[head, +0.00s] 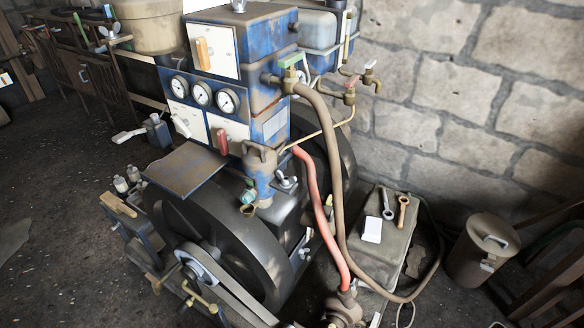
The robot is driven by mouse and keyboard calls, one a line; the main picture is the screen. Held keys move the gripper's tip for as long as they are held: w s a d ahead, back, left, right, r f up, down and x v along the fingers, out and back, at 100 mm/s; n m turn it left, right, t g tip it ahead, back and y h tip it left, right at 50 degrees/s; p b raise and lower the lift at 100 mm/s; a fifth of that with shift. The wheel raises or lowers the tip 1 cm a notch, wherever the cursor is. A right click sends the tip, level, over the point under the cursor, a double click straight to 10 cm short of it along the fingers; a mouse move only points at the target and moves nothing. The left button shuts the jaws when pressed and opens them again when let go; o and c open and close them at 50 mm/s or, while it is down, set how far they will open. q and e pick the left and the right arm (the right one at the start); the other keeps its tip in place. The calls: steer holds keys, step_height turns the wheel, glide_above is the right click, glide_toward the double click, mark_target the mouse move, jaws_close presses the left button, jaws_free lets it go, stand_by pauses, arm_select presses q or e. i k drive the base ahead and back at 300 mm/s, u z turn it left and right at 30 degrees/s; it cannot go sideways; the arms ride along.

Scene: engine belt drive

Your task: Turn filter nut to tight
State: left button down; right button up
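A blue-grey canister (260,172) that looks like a filter hangs on the front of the blue engine block (268,85). A silver wing-shaped nut (287,183) sits just to its right, low on the engine; I take it as the filter nut but cannot be sure. Its tightness cannot be told from this view. A small green-handled tap (248,196) is below the canister. Neither of my grippers shows in the head view.
A large dark flywheel (225,245) with a belt is below the engine. A red hose (314,205) and a brown hose (335,170) run down on the right. Spanners (387,205) lie on a grey box (385,250). A lidded bin (482,250) stands at the right.

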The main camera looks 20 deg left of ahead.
mark_target(286, 181)
steer(key=u, duration=0.45)
steer(key=k, duration=0.55)
steer(key=u, duration=1.05)
steer(key=i, duration=0.8)
steer(key=z, duration=0.15)
